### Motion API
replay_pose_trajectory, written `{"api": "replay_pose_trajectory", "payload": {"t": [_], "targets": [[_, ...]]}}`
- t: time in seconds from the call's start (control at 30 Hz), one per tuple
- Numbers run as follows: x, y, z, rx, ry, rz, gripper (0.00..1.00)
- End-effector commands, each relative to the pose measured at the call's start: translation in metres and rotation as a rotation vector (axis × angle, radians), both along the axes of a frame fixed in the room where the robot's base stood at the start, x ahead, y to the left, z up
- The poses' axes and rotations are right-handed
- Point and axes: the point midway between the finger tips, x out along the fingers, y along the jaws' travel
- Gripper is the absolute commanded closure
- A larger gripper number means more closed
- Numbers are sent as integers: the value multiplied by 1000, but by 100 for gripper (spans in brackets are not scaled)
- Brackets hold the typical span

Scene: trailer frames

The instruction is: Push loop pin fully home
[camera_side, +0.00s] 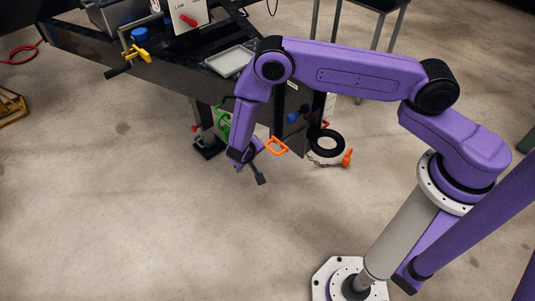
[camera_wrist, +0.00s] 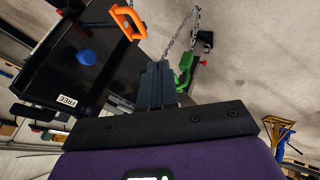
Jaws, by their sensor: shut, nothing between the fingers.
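An orange loop handle (camera_side: 276,146), which looks like the loop pin, sticks out near the front of the dark trailer frame in the side view. It also shows at the top of the wrist view (camera_wrist: 128,22). Its shank and how deep it sits are hidden.
A blue knob (camera_side: 293,117), a black ring (camera_side: 326,143) and an orange-handled piece on a chain (camera_side: 347,158) are near the loop. The floor in front is clear.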

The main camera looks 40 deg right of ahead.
Motion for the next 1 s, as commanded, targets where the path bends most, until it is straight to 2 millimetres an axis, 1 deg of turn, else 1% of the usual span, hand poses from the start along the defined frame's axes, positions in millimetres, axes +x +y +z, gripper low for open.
{"api": "replay_pose_trajectory", "payload": {"t": [0.03,0.1,0.2,0.47,0.8,1.0], "targets": [[-1,-3,-16,2,-8,-14,100],[-2,-6,-32,12,-26,-35,100],[-2,-10,-46,23,-42,-54,100],[2,-18,-63,30,-52,-68,100],[23,-46,-105,29,-51,-68,100],[32,-57,-123,30,-52,-66,100]]}}
